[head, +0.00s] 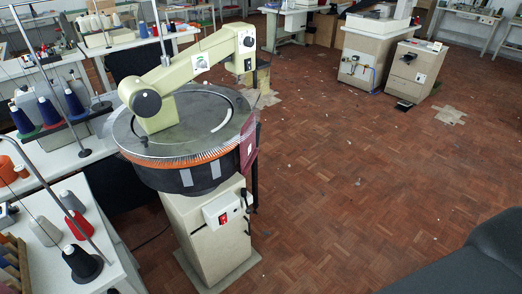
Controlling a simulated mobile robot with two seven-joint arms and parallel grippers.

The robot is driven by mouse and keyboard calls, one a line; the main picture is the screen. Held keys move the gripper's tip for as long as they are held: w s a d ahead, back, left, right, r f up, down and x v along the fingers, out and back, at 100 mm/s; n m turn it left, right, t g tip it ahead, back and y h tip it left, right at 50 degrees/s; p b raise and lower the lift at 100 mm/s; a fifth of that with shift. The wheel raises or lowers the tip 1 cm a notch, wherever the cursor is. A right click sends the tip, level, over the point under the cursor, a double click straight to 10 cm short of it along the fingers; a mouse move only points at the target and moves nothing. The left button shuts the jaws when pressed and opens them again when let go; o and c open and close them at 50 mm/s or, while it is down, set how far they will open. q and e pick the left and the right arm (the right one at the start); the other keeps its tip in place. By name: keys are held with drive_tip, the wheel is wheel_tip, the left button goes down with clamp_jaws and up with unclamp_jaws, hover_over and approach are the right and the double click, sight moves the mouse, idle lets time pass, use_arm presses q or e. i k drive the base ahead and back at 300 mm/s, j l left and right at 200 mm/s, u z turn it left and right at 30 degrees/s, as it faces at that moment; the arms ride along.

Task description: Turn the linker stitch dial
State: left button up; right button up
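The linker (185,170) stands left of centre on a cream pedestal (207,240). Its wide round plate has a ring of fine points above an orange band and a dark drum. A pale green arm (195,65) crosses over the plate. A dark round knob (147,103) sits at the arm's lower end, and small dark knobs (248,42) sit on its raised head. I cannot tell which of these is the stitch dial, and no setting is readable. A box with a red switch (222,218) is on the pedestal's front. Neither of my grippers is in view.
White tables with thread cones (83,262) crowd the left side, with thin upright rods. A black cone stands at the near table edge. Parquet floor (350,180) is open right of the linker, with small scraps. Cream cabinets (410,72) stand at the back right.

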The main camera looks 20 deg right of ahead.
sight(249, 41)
drive_tip(key=k+l, duration=0.1)
drive_tip(key=l, duration=0.4)
drive_tip(key=l+u, duration=0.15)
drive_tip(key=l, duration=0.4)
drive_tip(key=k+l, duration=0.15)
drive_tip(key=l, duration=0.35)
drive_tip(key=i+l+u, duration=0.4)
drive_tip(key=l, duration=0.2)
drive_tip(key=i+l+u, duration=0.15)
drive_tip(key=i+l, duration=0.05)
drive_tip(key=l, duration=0.1)
